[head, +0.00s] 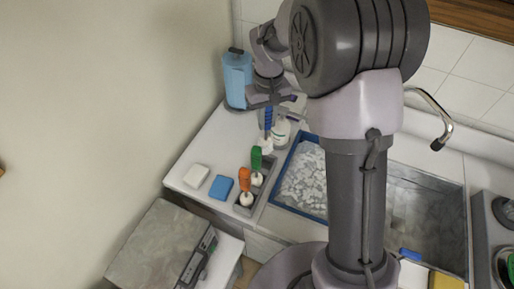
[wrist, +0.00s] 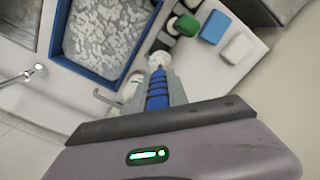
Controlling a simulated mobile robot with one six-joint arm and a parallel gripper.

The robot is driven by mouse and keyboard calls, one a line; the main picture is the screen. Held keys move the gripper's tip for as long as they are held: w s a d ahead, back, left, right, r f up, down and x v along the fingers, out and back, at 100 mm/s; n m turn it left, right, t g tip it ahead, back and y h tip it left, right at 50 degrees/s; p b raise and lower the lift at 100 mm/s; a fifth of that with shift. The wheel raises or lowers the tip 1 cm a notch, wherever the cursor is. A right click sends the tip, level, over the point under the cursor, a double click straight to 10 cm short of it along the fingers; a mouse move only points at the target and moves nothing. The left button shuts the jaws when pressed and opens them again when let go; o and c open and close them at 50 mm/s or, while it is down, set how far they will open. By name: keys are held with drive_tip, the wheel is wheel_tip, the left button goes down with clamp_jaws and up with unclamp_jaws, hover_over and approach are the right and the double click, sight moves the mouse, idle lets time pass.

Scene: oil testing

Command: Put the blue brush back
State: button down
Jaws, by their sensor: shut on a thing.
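My gripper (head: 267,103) is shut on the blue handle of the blue brush (head: 268,117). The brush hangs roughly upright with its white head down, above the counter and just behind the brush holder. In the wrist view the blue brush (wrist: 157,88) is between my fingers, its white head pointing away from me. The dark brush holder (head: 243,210) holds an orange brush (head: 244,180) and a green brush (head: 256,158). The rear part of the holder is partly hidden by the brush head in the head view. I cannot tell whether the head touches anything.
A white bottle (head: 281,133) stands close to the right of the brush. A blue-rimmed tray of pale pieces (head: 303,183) lies right of the holder. A blue sponge (head: 221,187) and white block (head: 196,176) lie left. A blue container (head: 237,78) stands behind.

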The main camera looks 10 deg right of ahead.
sight(267, 142)
drive_tip(key=f, duration=0.3)
drive_tip(key=f+b, duration=0.1)
drive_tip(key=f, duration=0.5)
drive_tip(key=shift+s+d+f+b, duration=0.1)
drive_tip(key=shift+s+f+b, duration=0.2)
drive_tip(key=shift+s+b, duration=0.1)
drive_tip(key=shift+f, duration=0.2)
drive_tip(key=c, duration=1.3)
unclamp_jaws()
drive_tip(key=shift+r, duration=0.2)
